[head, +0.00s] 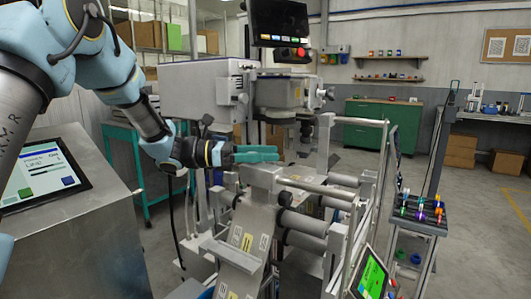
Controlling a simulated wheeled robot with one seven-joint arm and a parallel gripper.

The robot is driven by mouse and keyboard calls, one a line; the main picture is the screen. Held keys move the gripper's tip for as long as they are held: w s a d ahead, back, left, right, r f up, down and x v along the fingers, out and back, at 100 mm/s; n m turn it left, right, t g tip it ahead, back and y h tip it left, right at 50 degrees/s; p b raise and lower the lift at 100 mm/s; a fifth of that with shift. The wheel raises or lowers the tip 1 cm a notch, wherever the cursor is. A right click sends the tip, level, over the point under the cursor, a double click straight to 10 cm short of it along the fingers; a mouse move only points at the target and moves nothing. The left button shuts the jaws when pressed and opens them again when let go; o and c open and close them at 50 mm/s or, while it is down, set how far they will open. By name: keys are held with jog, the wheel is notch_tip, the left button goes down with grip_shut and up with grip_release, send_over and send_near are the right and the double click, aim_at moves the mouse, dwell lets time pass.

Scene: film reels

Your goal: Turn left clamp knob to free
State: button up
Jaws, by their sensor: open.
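My gripper (276,154) reaches in from the left with its teal fingers pointing right. It is open, with a narrow gap between the fingers, and I see nothing held. The fingers are at the top of a grey metal post block (262,175) on the roller machine; I cannot tell whether they touch it. I cannot make out the left clamp knob for certain; it may be hidden behind the gripper or the post. A dark round part (285,198) shows on the frame just below the post block.
Grey rollers (305,222) and rails extend right of the post. A pale web (238,243) slopes down in front. A steel console with a screen (42,175) stands at left. Open floor lies further right.

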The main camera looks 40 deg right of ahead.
jog(key=shift+c, duration=0.4)
grip_shut()
jog(key=n+t+h, duration=0.1)
jog(key=n+t+h+b, duration=0.1)
jog(key=t, duration=0.1)
jog(key=n+t+h+b, duration=0.1)
jog(key=shift+w+d+f+n+t, duration=0.1)
jog(key=shift+w+d+n+t, duration=0.1)
jog(key=shift+w+n+t, duration=0.15)
jog(key=shift+w+d+n+t+h, duration=0.1)
jog(key=shift+w+n+t+h, duration=0.15)
jog(key=shift+n+t, duration=0.35)
jog(key=shift+o, duration=0.4)
grip_release()
